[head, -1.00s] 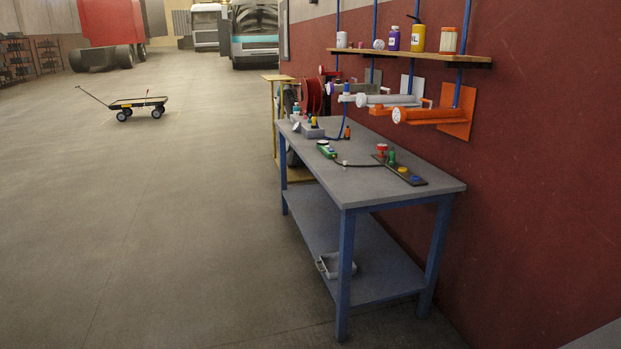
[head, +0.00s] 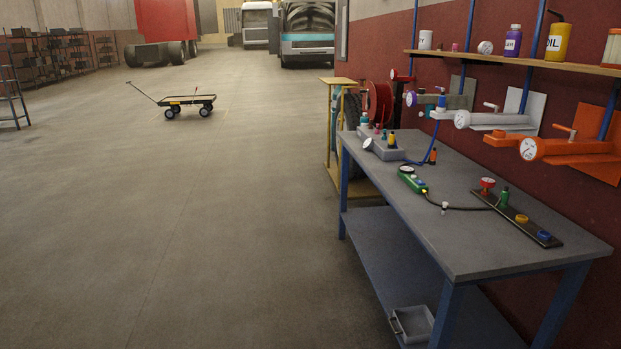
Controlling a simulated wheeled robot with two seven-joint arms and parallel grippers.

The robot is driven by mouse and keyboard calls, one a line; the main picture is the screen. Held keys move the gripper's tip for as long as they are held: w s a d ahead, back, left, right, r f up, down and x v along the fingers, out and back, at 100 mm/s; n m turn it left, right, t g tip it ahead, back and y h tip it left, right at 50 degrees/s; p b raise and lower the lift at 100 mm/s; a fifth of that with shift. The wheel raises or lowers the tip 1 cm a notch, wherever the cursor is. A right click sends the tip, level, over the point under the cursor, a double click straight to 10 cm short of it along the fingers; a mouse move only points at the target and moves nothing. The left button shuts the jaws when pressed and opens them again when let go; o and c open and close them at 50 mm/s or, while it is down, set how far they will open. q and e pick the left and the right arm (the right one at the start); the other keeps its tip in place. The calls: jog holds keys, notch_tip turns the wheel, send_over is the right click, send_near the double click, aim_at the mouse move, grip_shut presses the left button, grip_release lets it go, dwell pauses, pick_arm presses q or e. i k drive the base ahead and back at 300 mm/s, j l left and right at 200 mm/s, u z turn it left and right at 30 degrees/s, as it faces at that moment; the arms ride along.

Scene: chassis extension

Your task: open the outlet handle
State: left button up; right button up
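No part is clearly marked as the outlet handle. Wall units hang over the workbench (head: 470,241) at the right: an orange cylinder (head: 556,150) with a gauge and a small orange lever (head: 564,129), and a white one (head: 499,121) with a small lever (head: 491,106). On the bench, a black strip (head: 533,228) carries a red-topped fitting (head: 487,184), a green fitting (head: 504,197), a yellow knob (head: 521,219) and a blue knob (head: 543,236). A dark hose joins it to a green device (head: 412,180). Neither gripper shows.
A shelf (head: 510,62) with bottles is above the wall units. A grey bin (head: 414,325) sits on the bench's lower shelf. A yellow stand (head: 345,150) is behind the bench. A flat cart (head: 192,101) stands far left. The floor left of the bench is clear.

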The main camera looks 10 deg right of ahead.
aim_at(496, 107)
jog(key=i, duration=2.8)
jog(key=i+z, duration=0.15)
jog(key=i, duration=0.3)
jog(key=i+j+z, duration=0.2)
jog(key=i, duration=0.25)
jog(key=i+z, duration=0.2)
jog(key=z, duration=0.15)
jog(key=i+z, duration=0.15)
jog(key=z, duration=0.25)
jog(key=i+z, duration=0.2)
jog(key=z, duration=0.15)
jog(key=i+z, duration=0.15)
jog(key=z, duration=0.25)
jog(key=i+z, duration=0.2)
jog(key=z, duration=0.15)
jog(key=i+j+z, duration=0.1)
jog(key=z, duration=0.3)
jog(key=i+j+z, duration=0.15)
jog(key=z, duration=0.25)
